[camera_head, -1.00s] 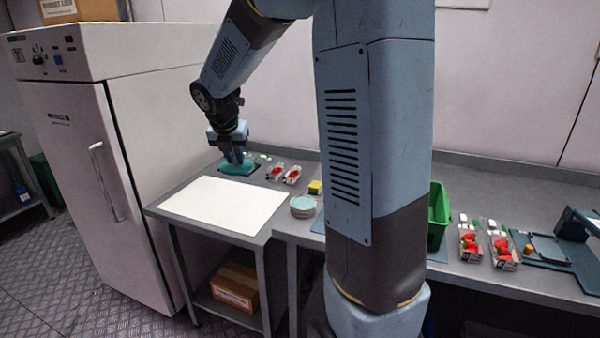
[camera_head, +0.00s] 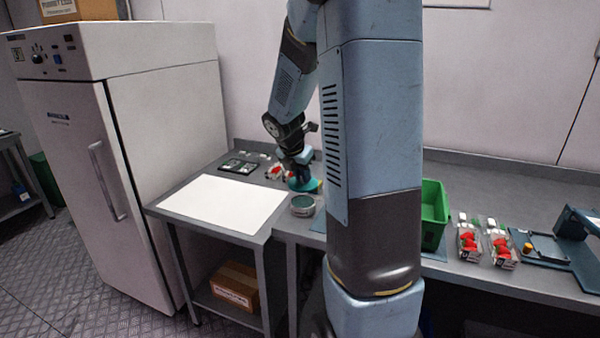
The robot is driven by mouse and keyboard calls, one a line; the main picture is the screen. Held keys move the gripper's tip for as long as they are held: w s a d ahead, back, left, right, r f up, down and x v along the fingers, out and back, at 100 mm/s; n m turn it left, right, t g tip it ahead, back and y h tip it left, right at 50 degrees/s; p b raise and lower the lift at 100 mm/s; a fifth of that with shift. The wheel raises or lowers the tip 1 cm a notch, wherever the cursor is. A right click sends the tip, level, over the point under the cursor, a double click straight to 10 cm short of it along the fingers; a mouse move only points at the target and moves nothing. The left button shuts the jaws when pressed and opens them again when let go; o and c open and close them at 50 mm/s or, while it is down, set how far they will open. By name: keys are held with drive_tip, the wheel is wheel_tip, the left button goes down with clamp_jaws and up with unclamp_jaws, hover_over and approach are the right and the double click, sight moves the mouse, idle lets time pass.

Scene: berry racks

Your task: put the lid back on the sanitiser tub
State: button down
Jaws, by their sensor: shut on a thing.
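The sanitiser tub (camera_head: 302,209) is a small, pale round tub at the front right of the white board, and its top looks dark green. The teal lid (camera_head: 308,187) is a flat disc, held just behind and above the tub in the picture, apart from the rim as far as I can see. My gripper (camera_head: 298,181) points down and is shut on the lid. The fingers and the lid's far side are partly hidden. I cannot tell the exact height of the lid over the bench.
A white board (camera_head: 222,206) lies on the left bench. Behind it is a dark tray (camera_head: 238,167), with berry punnets (camera_head: 276,172) beside it. My arm hides part of the bench. To its right are a green crate (camera_head: 433,222), filled punnets (camera_head: 469,243) and a scale-like device (camera_head: 548,249).

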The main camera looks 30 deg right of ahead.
sight(300, 184)
drive_tip(key=shift+f, duration=2.75)
drive_tip(key=shift+f, duration=0.1)
idle(0.4)
drive_tip(key=shift+c, duration=2.4)
unclamp_jaws()
drive_tip(key=shift+r, duration=3.5)
clamp_jaws()
